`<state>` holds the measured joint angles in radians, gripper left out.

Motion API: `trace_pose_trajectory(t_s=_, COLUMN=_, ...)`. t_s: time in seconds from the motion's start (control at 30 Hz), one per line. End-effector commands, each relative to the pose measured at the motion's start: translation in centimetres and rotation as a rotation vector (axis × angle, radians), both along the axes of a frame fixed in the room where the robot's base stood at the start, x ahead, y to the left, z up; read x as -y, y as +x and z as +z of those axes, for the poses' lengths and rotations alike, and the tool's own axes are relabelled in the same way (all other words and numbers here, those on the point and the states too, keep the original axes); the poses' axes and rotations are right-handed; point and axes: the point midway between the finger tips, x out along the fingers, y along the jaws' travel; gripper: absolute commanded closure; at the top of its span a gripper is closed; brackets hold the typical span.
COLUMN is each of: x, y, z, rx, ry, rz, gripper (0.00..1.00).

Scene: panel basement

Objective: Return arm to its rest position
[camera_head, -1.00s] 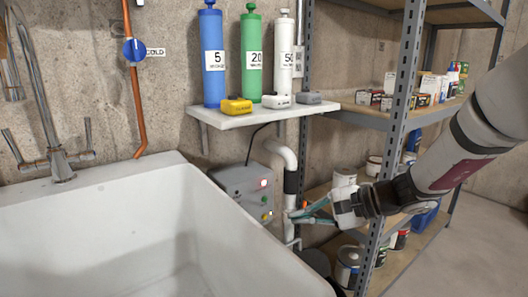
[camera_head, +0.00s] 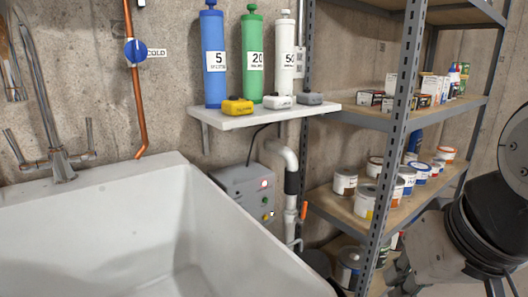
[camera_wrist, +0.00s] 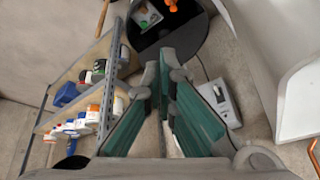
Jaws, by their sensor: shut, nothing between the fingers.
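My gripper (camera_wrist: 162,72) shows in the wrist view as two long teal fingers with grey tips. The tips are close together and nothing is seen between them. It is in the air, with the shelving to the left and a grey box to the right. In the head view, part of my dark and grey arm is at the lower right edge, in front of the shelving.
Metal shelving (camera_head: 392,150) with paint cans stands near my arm. A white sink (camera_head: 100,235) fills the lower left. A grey control box (camera_head: 240,188) and a white pipe (camera_head: 290,165) are on the wall. A small shelf (camera_head: 255,117) holds three cylinders. Floor at far right is open.

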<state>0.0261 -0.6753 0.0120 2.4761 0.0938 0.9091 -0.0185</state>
Motion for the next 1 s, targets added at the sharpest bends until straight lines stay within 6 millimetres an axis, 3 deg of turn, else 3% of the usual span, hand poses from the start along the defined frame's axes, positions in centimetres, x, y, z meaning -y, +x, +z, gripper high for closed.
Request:
trace_pose_trajectory(t_s=0.13, x=1.6, y=-1.5, z=0.6, rx=0.059, ry=-0.085, rz=0.022, gripper=1.00)
trace_pose_trajectory(t_s=0.3, x=1.4, y=-6.3, z=-2.0, rx=-0.155, ry=-0.069, rz=0.008, gripper=1.00)
trace_pose_trajectory(t_s=0.57, x=1.3, y=-13.6, z=-3.9, rx=-0.445, ry=-0.060, rz=-0.011, gripper=1.00)
trace_pose_trajectory(t_s=1.0, x=1.4, y=-11.6, z=4.1, rx=-0.352, ry=-0.062, rz=-0.003, gripper=1.00)
